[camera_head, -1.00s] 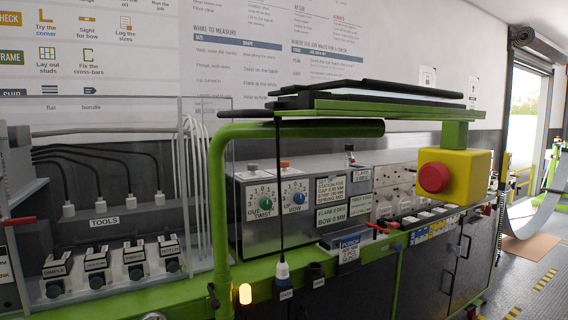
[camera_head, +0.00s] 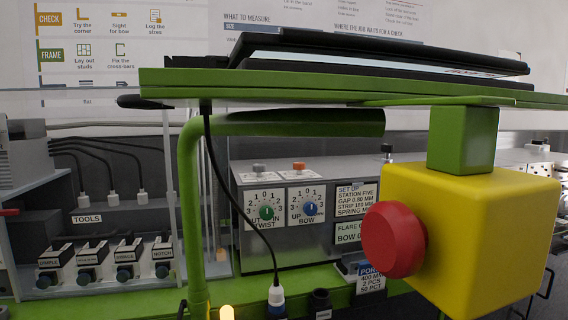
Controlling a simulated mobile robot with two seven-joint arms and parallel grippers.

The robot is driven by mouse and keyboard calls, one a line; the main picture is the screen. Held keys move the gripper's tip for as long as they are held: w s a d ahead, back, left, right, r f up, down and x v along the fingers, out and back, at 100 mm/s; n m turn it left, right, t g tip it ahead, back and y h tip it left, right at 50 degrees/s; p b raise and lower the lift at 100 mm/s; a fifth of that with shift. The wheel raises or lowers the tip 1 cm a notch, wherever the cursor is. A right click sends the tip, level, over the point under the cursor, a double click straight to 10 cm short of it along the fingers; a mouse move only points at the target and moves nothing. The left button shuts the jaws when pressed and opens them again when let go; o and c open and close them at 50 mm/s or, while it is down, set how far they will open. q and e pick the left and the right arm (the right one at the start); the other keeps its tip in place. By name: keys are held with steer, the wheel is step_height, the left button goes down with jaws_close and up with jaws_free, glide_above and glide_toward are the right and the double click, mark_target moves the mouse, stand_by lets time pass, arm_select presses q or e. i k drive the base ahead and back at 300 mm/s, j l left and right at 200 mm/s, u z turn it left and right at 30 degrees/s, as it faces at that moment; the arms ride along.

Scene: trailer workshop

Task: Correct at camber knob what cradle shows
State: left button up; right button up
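A grey control box (camera_head: 322,236) stands on the bench behind the green frame. Its front has a green knob (camera_head: 266,212) on a dial marked TWIST and a blue knob (camera_head: 310,208) on a dial marked BOW. No label reading camber is legible. Both knobs point roughly upward. A grey button (camera_head: 259,168) and an orange button (camera_head: 299,166) sit on top of the box. A white label (camera_head: 356,234) beside the dials reads FLARE and BOW 0, partly hidden by the red button. I cannot identify a cradle. Neither gripper is in view.
A yellow box (camera_head: 490,225) with a red push button (camera_head: 394,240) stands large in front at right. A green beam (camera_head: 330,95) carrying a dark-framed screen (camera_head: 385,62) crosses above. A green post (camera_head: 190,215) and hanging black cable (camera_head: 232,190) are in front. Tool handles (camera_head: 105,262) sit left.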

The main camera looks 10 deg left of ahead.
mark_target(299, 166)
steer(key=i+l+u, duration=0.2)
steer(key=l, duration=0.15)
steer(key=i+l+u, duration=0.2)
steer(key=l, duration=0.15)
steer(key=l+u, duration=0.2)
steer(key=l, duration=0.15)
steer(key=i+l+u, duration=0.2)
steer(key=l, duration=0.2)
steer(key=l+u, duration=0.2)
steer(key=l, duration=0.2)
